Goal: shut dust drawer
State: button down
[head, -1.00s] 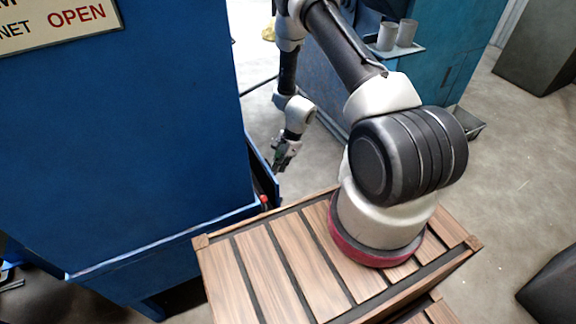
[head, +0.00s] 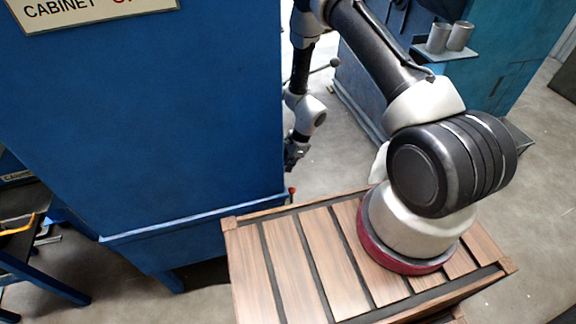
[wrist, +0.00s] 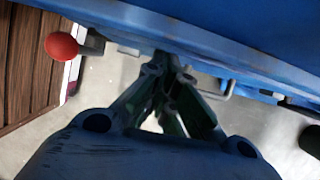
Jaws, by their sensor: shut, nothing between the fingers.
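The blue dust cabinet (head: 150,120) fills the left of the head view. No open drawer shows beyond its right side there. My gripper (head: 290,163) hangs shut and empty close beside that right side. In the wrist view my gripper (wrist: 174,72) has its fingers together, with the tips at or very near the lower edge of a blue panel (wrist: 215,38). I cannot tell whether that panel is the drawer front or the cabinet body, nor whether the tips touch it. A small metal bracket (wrist: 231,88) sits under the panel.
A red knob (wrist: 61,46) stands left of my gripper in the wrist view; it also shows in the head view (head: 291,190). A slatted wooden top (head: 320,255) is in front. A teal machine (head: 510,50) with a shelf of two cups (head: 448,37) stands behind. Concrete floor (head: 335,150) lies between.

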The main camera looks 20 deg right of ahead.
jog(key=shift+a, duration=0.25)
jog(key=v, duration=1.2)
jog(key=shift+d, duration=0.2)
